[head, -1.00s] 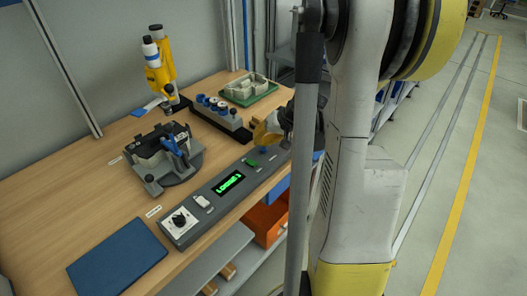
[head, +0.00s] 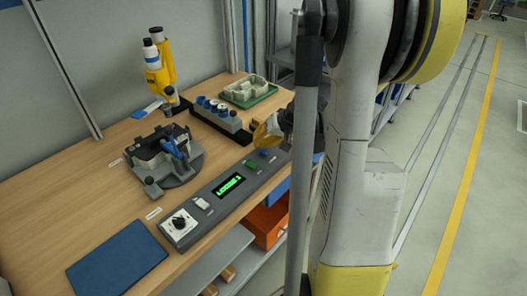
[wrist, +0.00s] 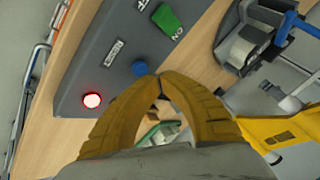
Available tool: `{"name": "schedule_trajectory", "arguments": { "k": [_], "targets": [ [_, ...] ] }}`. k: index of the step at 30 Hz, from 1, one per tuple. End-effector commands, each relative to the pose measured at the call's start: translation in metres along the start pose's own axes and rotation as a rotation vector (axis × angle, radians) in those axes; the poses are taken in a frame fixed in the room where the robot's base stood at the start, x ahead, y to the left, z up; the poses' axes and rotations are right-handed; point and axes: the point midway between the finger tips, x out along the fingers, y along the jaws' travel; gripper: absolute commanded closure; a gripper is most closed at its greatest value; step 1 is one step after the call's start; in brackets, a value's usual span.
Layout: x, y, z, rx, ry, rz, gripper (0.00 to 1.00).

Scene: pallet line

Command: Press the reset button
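The grey control panel (head: 215,205) lies along the front edge of the wooden bench. A round blue button (wrist: 140,67) stands on it beside the green rocker switch (wrist: 166,20); in the head view the blue button (head: 264,153) shows just below my gripper (head: 262,142). A white label (wrist: 114,52) lies near the button, too small to read surely. In the wrist view my yellow gripper (wrist: 151,79) has its fingertips together, empty, at the edge of the blue button. I cannot tell whether they touch it. A red lamp (wrist: 92,100) glows on the panel.
The panel also has a lit green display (head: 229,185), a white switch (head: 201,204) and a dial (head: 179,223). A clamp fixture (head: 165,160), a yellow tool (head: 160,65), a socket rack (head: 220,117) and a green tray (head: 250,92) stand behind it. A blue mat (head: 118,262) lies front left.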

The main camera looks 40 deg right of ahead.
Motion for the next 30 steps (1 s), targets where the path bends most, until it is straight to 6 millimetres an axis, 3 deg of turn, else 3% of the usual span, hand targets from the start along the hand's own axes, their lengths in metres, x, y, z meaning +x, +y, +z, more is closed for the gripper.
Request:
{"name": "schedule_trajectory", "arguments": {
  "k": [30],
  "targets": [
    [0.0088,0.0047,0.0047,0.000,0.000,0.000,1.00]
  ]
}}
